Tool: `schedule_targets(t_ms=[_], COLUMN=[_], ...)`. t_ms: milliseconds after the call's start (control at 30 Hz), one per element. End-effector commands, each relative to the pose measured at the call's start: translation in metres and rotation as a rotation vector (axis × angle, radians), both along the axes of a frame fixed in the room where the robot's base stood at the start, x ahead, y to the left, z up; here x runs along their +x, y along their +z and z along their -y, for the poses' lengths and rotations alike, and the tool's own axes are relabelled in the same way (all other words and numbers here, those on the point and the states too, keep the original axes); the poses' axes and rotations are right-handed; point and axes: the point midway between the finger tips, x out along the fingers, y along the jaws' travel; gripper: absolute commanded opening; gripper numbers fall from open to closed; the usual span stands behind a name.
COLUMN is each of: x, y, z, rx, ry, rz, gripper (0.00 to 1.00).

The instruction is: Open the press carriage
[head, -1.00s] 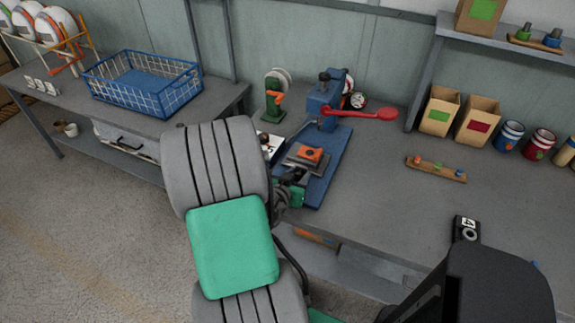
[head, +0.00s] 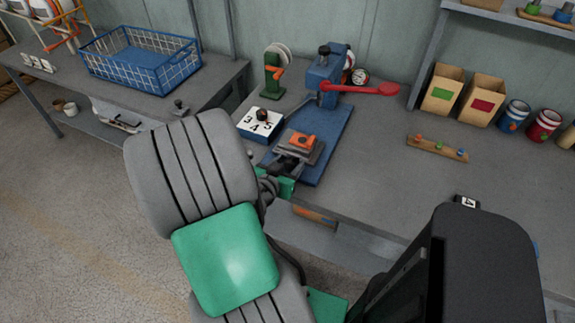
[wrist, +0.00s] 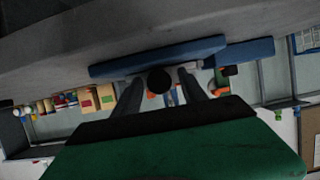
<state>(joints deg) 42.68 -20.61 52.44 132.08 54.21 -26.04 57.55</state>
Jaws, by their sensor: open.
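The blue press (head: 323,78) stands on a long blue base (head: 328,135) near the bench's front edge. Its red lever (head: 362,89) sticks out to the right. The carriage (head: 316,152), a grey plate with an orange piece (head: 303,141) on top, sits over the front part of the base, clear of the press head. My gripper (wrist: 158,77) is at the carriage's near side. In the wrist view its fingers are apart, one on each side of a round black knob (wrist: 159,82). I cannot tell whether they touch it. My arm hides part of the bench edge.
A white number box (head: 260,124) and a green reel stand (head: 272,80) are left of the press. A wooden peg strip (head: 438,147) lies to the right, with cardboard boxes (head: 441,90) and tins behind. Bench space right of the base is clear.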

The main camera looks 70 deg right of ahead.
Motion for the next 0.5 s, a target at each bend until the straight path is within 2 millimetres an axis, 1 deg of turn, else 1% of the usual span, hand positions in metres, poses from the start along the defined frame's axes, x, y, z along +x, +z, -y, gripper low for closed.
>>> schedule_targets(t_ms=[67, 167, 400, 500], x=[0.001, 0.004, 0.007, 0.008], y=[0.001, 0.006, 0.022, 0.026], z=[-0.003, -0.014, -0.051, -0.062], rx=[0.000, 0.000, -0.001, 0.001], ry=[0.003, 0.008, 0.010, 0.008], rz=[0.000, 0.000, 0.003, 0.001], gripper=[0.49, 0.49, 0.49, 0.49])
